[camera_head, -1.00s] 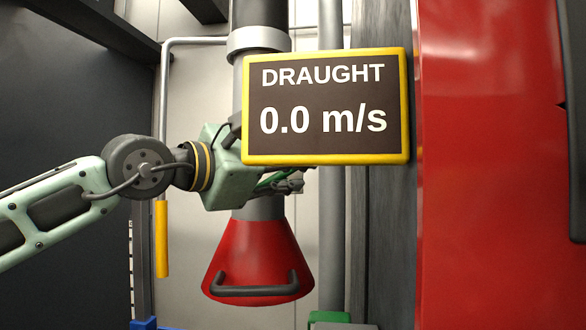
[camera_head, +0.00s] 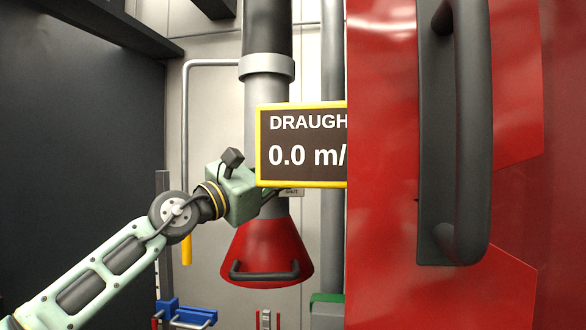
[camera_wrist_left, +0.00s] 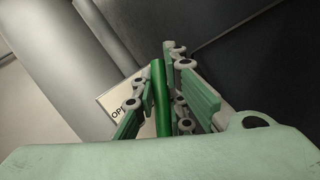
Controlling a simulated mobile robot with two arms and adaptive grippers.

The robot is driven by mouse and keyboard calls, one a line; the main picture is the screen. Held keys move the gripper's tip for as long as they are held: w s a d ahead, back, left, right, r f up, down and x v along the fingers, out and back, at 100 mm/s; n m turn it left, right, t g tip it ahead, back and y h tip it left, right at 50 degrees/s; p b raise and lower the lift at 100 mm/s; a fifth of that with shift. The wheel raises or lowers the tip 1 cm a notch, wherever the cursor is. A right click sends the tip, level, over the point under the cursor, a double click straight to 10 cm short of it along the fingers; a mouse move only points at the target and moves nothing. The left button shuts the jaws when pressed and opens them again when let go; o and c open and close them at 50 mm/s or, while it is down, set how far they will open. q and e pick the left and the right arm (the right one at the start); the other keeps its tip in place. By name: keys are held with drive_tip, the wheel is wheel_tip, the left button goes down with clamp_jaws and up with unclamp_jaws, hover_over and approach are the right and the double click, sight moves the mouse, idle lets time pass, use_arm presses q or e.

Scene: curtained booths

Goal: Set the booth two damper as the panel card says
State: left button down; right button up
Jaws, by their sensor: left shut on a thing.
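A green damper lever (camera_wrist_left: 160,95) stands between the fingers of my left gripper (camera_wrist_left: 165,88) in the left wrist view, and the gripper is shut on it. A white label (camera_wrist_left: 117,108) beside it shows the letters "OP"; the rest is covered. In the head view, my left gripper (camera_head: 264,196) reaches the grey duct (camera_head: 262,95) from the left, its fingers partly behind the draught display (camera_head: 300,170). The display reads 0.0 m/s, its right end hidden. A small label (camera_head: 291,192) beneath it appears to read "SHUT". The panel card is not seen. My right gripper is not in view.
A red hood (camera_head: 265,250) with a dark handle hangs under the duct. A large red panel (camera_head: 385,200) with a black handle (camera_head: 470,130) fills the right side. A yellow-ended grey pipe (camera_head: 186,150) hangs behind my arm. Blue items (camera_head: 185,315) show low down.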

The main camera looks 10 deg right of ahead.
use_arm(q)
drive_tip(key=shift+w+a+r+n+t+h+b, duration=0.15)
drive_tip(key=shift+a+n+t+h+b, duration=0.3)
drive_tip(key=shift+n+t+b, duration=0.5)
drive_tip(key=shift+a+r+b, duration=0.1)
drive_tip(key=shift+a+b, duration=0.05)
drive_tip(key=shift+b, duration=0.2)
drive_tip(key=shift+r+n, duration=0.1)
drive_tip(key=shift+n, duration=0.25)
drive_tip(key=c, duration=2.1)
unclamp_jaws()
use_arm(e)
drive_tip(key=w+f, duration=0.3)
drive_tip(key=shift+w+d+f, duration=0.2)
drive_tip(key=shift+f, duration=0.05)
use_arm(q)
drive_tip(key=shift+a, duration=0.1)
